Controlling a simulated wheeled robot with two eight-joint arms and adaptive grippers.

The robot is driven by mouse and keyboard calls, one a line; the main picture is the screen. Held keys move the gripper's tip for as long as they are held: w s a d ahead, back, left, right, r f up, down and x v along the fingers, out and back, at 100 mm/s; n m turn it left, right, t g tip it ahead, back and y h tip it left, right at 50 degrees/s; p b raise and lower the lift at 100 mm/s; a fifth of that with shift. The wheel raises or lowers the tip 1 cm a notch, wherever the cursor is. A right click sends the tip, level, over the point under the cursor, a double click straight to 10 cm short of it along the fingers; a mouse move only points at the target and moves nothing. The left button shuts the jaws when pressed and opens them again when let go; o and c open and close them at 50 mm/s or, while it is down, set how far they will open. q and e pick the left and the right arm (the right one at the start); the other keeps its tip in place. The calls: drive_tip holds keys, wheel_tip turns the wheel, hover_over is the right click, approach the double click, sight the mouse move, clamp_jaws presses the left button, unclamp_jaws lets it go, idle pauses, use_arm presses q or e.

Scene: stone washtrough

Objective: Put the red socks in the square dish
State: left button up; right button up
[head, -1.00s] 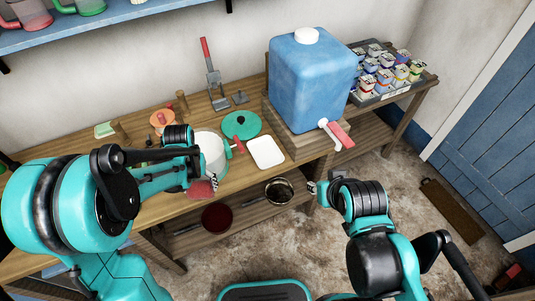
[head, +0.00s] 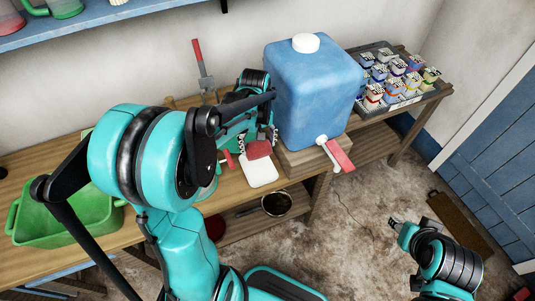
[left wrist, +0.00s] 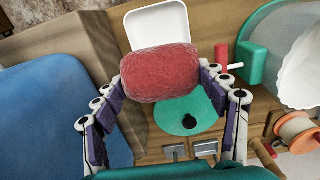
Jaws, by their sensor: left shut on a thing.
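The red socks are a rolled red bundle (left wrist: 160,72) gripped between both fingers of my left gripper (left wrist: 162,84) in the left wrist view. In the head view the red socks (head: 258,149) show at the end of my left gripper (head: 257,141), over the back edge of the white square dish (head: 262,175). The square dish (left wrist: 157,20) also shows partly behind the socks in the left wrist view. The socks look held above the dish; the exact gap is unclear. My right gripper (head: 394,224) is out over the floor, too small to read.
A blue water container (head: 310,95) with a red-handled tap (head: 335,153) stands close right of my left gripper. A teal lid (left wrist: 190,115) lies on the bench below the socks. A green basin (head: 62,222) is at left. A dark pan (head: 276,203) sits on the lower shelf.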

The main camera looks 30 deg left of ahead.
sight(257, 154)
use_arm(q)
drive_tip(key=f, duration=0.1)
drive_tip(key=f+b, duration=0.1)
drive_tip(key=f, duration=0.1)
drive_tip(key=f+b, duration=0.1)
drive_tip(key=shift+s+f, duration=0.3)
drive_tip(key=shift+f, duration=0.1)
drive_tip(key=shift+w+f, duration=0.1)
drive_tip(key=shift+f, duration=0.55)
wheel_tip(257, 154, down, 3)
drive_tip(key=shift+f+b, duration=0.1)
drive_tip(key=shift+b, duration=0.8)
drive_tip(key=shift+a, duration=0.1)
drive_tip(key=shift+f, duration=0.1)
drive_tip(key=o, duration=1.2)
